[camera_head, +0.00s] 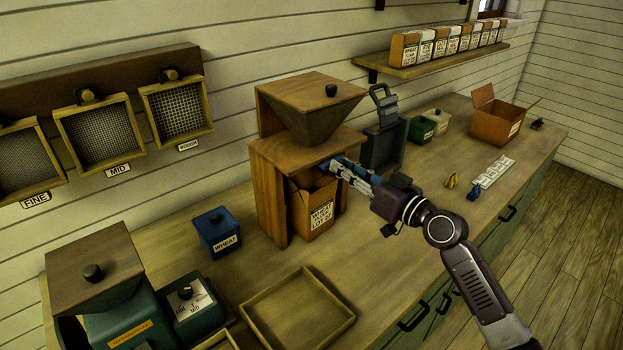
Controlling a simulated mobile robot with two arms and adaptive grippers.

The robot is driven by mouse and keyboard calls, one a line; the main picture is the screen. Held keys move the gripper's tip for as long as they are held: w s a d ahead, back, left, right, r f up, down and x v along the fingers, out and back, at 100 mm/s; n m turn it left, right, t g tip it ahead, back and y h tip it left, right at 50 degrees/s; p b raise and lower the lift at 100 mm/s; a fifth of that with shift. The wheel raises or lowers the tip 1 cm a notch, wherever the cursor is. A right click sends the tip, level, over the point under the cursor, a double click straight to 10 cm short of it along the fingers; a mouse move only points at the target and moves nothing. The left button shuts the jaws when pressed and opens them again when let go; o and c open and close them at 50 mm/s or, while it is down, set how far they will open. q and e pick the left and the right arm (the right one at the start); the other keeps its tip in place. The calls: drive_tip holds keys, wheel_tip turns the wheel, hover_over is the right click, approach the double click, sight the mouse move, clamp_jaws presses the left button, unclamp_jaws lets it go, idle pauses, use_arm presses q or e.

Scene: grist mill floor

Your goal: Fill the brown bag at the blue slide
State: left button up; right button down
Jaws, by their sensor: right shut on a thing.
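The brown bag (314,217) stands upright under the wooden hopper stand (268,200), its printed label facing front; it begins with WHEAT. Its top looks open, but its contents are hidden. The wooden hopper (310,100) with a lid and black knob sits above it. The blue slide (326,163) shows at the stand's front, just under the top board and above the bag, mostly covered by my fingers. My right gripper (346,172) reaches in from the right and is shut on the blue slide. My left gripper is not in view.
A blue WHEAT box (217,232) stands left of the stand. An empty wooden tray (297,312) lies in front. A green mill (110,290) is front left. A grey scale-like device (384,140), open carton (497,118) and small clips (451,181) are to the right.

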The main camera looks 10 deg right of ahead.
drive_tip(key=shift+s, duration=0.1)
drive_tip(key=shift+v, duration=1.35)
drive_tip(key=shift+w+a+b, duration=0.25)
drive_tip(key=shift+w+b, duration=0.1)
drive_tip(key=shift+w, duration=0.1)
idle(6.1)
